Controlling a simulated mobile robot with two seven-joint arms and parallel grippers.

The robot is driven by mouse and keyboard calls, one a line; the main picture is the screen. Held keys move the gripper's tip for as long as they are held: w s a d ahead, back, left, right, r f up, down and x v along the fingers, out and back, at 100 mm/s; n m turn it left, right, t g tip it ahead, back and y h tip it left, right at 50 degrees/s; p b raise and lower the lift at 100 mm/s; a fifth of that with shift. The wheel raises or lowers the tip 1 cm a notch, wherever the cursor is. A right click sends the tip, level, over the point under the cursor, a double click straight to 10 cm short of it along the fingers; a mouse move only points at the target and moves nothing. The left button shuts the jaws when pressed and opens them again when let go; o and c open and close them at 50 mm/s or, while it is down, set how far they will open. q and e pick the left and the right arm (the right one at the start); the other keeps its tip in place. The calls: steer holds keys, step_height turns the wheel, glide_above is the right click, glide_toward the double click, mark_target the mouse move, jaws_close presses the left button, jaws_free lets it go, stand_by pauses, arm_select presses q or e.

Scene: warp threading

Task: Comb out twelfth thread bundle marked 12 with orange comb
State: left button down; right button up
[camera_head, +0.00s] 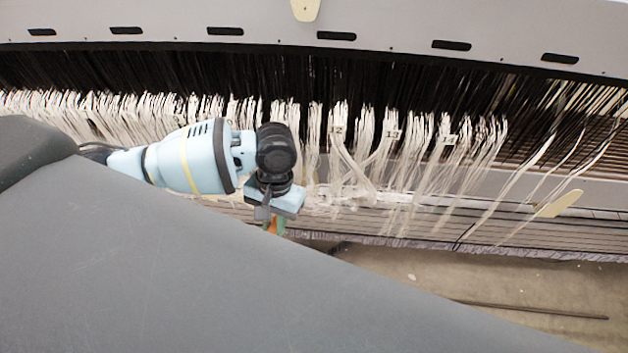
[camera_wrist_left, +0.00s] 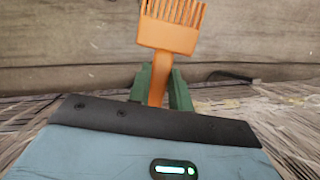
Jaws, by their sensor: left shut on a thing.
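My left gripper (camera_wrist_left: 160,90) is shut on the handle of the orange comb (camera_wrist_left: 172,36), whose teeth point up in the left wrist view. In the head view, the gripper (camera_head: 275,225) hangs below my left wrist and only a small bit of orange shows there. White thread bundles (camera_head: 340,150) hang in a long row behind and to the right of it. Several bundles carry small paper tags, such as one tag (camera_head: 392,134) and another tag (camera_head: 448,140); their numbers are too small to read surely. The comb's contact with any thread cannot be told. My right gripper is not in view.
A grey frame beam (camera_head: 180,20) with dark slots runs across the top. Dark threads (camera_head: 200,72) hang beneath it. Loose strands and a cream oval piece (camera_head: 560,204) are at the right. The floor (camera_head: 480,300) shows in front.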

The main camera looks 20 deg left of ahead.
arm_select(q)
steer(key=shift+w+d+r+m, duration=0.25)
steer(key=shift+d+r+m, duration=0.05)
steer(key=shift+m, duration=0.3)
steer(key=w+d+r+m+t, duration=0.1)
steer(key=d+r+m, duration=0.3)
steer(key=m, duration=1.2)
steer(key=w+d+r+m+t+b, duration=0.1)
steer(key=w+d+r+m, duration=0.3)
steer(key=m, duration=1.3)
steer(key=shift+w+d+r+t, duration=0.2)
steer(key=shift+w+r+t, duration=0.15)
steer(key=shift+r+t, duration=0.55)
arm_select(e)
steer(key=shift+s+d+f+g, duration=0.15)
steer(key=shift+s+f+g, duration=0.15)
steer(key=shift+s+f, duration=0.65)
arm_select(q)
steer(key=shift+r, duration=0.2)
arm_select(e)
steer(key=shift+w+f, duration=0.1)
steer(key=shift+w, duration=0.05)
